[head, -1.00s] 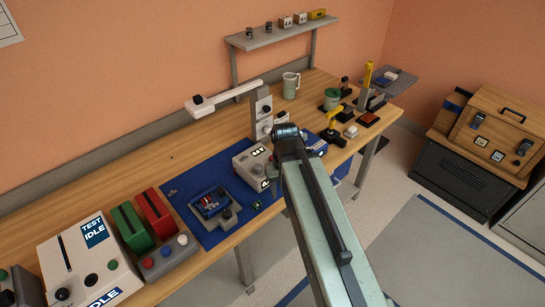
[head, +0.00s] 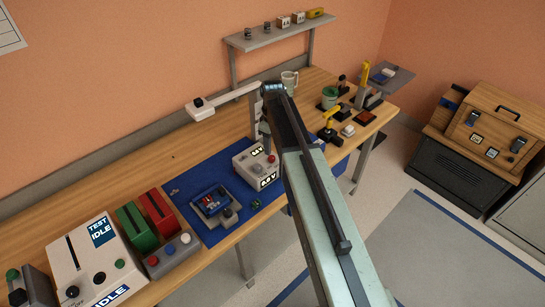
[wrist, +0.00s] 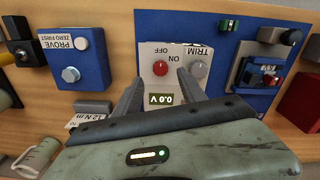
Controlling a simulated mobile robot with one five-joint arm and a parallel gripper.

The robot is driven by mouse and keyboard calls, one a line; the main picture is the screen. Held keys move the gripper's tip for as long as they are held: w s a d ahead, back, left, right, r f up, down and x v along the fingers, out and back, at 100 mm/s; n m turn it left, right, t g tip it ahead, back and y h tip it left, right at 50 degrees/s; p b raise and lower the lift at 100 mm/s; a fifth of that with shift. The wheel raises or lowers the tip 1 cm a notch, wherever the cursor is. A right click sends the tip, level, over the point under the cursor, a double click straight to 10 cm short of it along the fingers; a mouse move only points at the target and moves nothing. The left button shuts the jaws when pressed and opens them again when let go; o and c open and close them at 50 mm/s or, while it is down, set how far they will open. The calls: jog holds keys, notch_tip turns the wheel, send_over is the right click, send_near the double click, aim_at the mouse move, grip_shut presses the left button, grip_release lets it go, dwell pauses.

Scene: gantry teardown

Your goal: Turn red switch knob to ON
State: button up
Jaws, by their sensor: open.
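In the head view my gripper (head: 265,140) points down over the box.
A blue board holder (head: 212,202) stands left of the box on the blue mat (head: 190,170). A PROVE unit (wrist: 78,58) is left of it in the wrist view. A lamp arm (head: 225,98) reaches out behind my gripper. A mug (head: 289,79) stands farther back.

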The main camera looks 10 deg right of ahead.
aim_at(272, 157)
notch_tip(272, 157, down, 7)
jog(key=b, duration=0.5)
jog(key=shift+r+b, duration=0.1)
jog(key=shift+b, duration=0.3)
jog(key=shift+r, duration=0.1)
grip_shut()
jog(key=shift+m, duration=0.4)
jog(key=m, duration=0.5)
jog(key=shift+m, duration=0.3)
jog(key=m, duration=0.5)
jog(key=shift+a, duration=0.15)
jog(key=shift+m, duration=0.4)
